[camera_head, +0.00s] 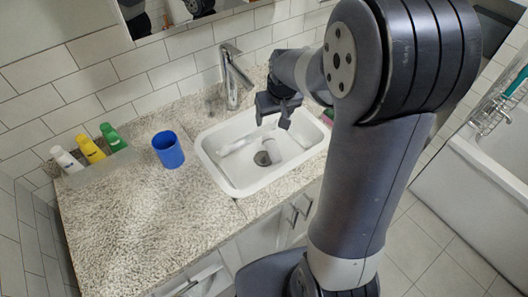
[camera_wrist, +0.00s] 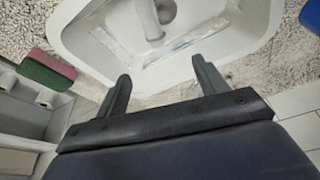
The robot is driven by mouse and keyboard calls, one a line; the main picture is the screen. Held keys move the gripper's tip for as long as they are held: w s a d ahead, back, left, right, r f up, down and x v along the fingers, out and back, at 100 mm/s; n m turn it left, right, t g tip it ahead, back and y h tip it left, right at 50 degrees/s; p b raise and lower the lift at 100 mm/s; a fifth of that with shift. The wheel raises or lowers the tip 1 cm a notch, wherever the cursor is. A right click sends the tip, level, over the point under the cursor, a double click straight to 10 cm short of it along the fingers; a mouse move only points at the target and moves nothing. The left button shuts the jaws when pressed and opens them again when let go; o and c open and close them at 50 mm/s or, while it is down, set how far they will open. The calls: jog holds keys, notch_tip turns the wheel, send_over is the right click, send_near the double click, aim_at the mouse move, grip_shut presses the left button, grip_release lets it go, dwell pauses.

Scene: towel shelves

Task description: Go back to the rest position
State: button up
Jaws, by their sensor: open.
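My gripper (camera_head: 273,122) is over the white sink (camera_head: 222,179), its two fingers apart and nothing between them. In the wrist view, the spread fingers (camera_wrist: 161,70) point toward the sink (camera_wrist: 83,45), with its near rim between them. My arm rises large in front of the counter's right side in the head view and reaches back to the left.
A pale object (camera_head: 236,147) lies in the sink. A chrome faucet (camera_head: 233,75) stands behind it. A blue cup (camera_head: 168,149) and white (camera_head: 66,158), yellow (camera_head: 90,148) and green (camera_head: 112,137) bottles stand left. A bathtub (camera_head: 470,190) is right. A green-and-red sponge (camera_wrist: 48,70) shows in the wrist view.

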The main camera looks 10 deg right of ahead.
jog(key=x, duration=1.1)
jog(key=shift+f+p, duration=0.1)
jog(key=shift+p, duration=0.3)
jog(key=shift+r+p, duration=1.2)
jog(key=shift+r, duration=0.95)
jog(key=shift+f, duration=0.15)
